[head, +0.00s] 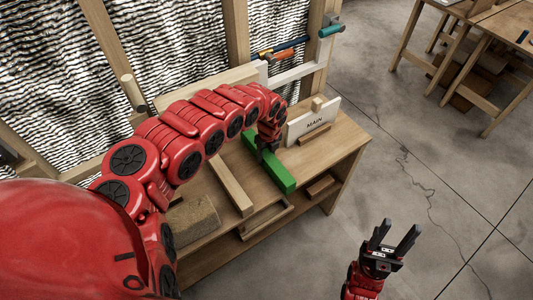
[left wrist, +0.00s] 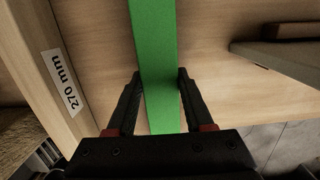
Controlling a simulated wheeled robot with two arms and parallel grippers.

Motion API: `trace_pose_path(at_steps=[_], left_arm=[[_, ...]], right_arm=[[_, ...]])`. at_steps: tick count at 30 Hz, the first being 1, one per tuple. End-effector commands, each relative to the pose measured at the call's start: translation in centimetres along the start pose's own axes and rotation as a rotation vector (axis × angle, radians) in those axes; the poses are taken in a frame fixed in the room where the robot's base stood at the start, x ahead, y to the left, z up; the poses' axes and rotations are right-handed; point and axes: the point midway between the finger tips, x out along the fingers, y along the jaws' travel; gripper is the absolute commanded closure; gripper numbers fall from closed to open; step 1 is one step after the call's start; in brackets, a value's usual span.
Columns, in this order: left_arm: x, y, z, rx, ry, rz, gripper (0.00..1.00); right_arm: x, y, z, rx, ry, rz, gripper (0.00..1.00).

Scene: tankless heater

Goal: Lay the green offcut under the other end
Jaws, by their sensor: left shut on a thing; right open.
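The green offcut (head: 279,174) is a long green bar over the wooden bench top. My left gripper (head: 266,150) is shut on it, and the arm hides part of the bar. In the left wrist view the green offcut (left wrist: 158,60) runs between the two fingers of my left gripper (left wrist: 159,88). I cannot tell whether it touches the bench top. My right gripper (head: 396,238) is open and empty over the floor, right of the bench.
A pale wooden bar (head: 231,186) lies left of the offcut; a "270 mm" label (left wrist: 62,82) shows in the wrist view. A white "MAIN" sign (head: 312,121) stands behind. A tan block (head: 190,219) sits at the bench's left. Open wall framing (head: 237,30) rises behind the bench.

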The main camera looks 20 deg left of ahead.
Motion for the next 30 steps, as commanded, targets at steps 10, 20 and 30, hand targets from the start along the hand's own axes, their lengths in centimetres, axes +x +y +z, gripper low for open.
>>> trace_pose_path(at_steps=[10,20,30], left_arm=[[0.2,0.0,0.0,0.000,0.000,0.000,0.13],[0.2,0.0,0.0,0.000,0.000,0.000,0.13],[-2.2,-0.1,0.3,-0.001,-0.006,-0.003,0.13]], right_arm=[[-0.1,0.0,0.0,0.000,0.000,0.000,0.50],[-0.1,0.0,0.0,0.000,0.000,0.000,0.50],[-0.1,0.0,0.0,0.000,0.000,0.000,0.50]])
